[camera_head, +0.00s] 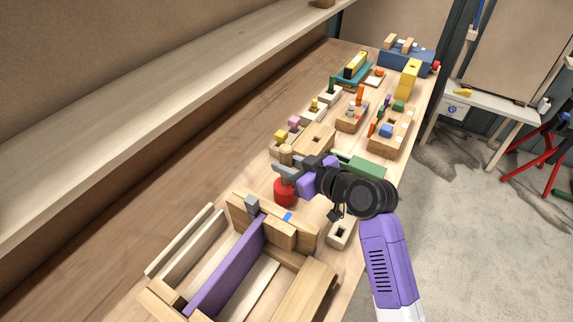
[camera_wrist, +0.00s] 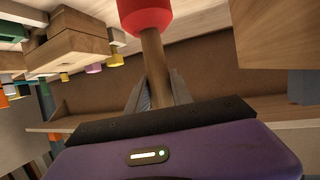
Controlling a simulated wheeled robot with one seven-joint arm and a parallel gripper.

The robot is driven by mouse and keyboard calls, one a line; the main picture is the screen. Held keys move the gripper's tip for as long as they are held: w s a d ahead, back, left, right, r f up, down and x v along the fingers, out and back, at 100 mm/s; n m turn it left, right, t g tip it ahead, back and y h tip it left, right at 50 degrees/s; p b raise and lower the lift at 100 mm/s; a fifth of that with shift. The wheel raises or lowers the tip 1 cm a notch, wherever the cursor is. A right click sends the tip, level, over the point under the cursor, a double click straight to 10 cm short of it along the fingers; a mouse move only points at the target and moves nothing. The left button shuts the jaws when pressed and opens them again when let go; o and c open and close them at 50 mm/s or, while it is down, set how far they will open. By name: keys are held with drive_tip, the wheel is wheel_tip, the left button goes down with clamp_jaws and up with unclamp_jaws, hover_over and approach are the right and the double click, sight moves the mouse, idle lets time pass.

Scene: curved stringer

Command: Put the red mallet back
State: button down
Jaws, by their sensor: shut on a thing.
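The red mallet has a red cylindrical head (camera_head: 286,191) and a light wooden handle (camera_head: 286,155). My gripper (camera_head: 282,172) is shut on the handle, and the head hangs below the fingers. In the wrist view the red head (camera_wrist: 145,14) is at the top and the brown handle (camera_wrist: 153,58) runs down between the two grey fingers (camera_wrist: 158,92). The mallet looks about upright in the head view. I cannot tell whether the head touches the bench or the wooden pieces under it.
A wooden frame with a purple panel (camera_head: 228,264) stands in front on the bench (camera_head: 125,240). A small block with a square hole (camera_head: 342,234) lies right of it. Several wooden blocks with coloured pegs, such as a holed block (camera_head: 318,138), stand beyond. A long shelf (camera_head: 150,105) runs along the left.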

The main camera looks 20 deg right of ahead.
drive_tip(key=shift+f, duration=0.4)
drive_tip(key=c, duration=1.1)
unclamp_jaws()
drive_tip(key=shift+f, duration=0.1)
drive_tip(key=shift+r, duration=0.3)
drive_tip(key=b+v, duration=0.1)
drive_tip(key=v, duration=1.1)
drive_tip(key=shift+f+b, duration=0.15)
drive_tip(key=shift+b, duration=0.25)
drive_tip(key=shift+w+d, duration=0.1)
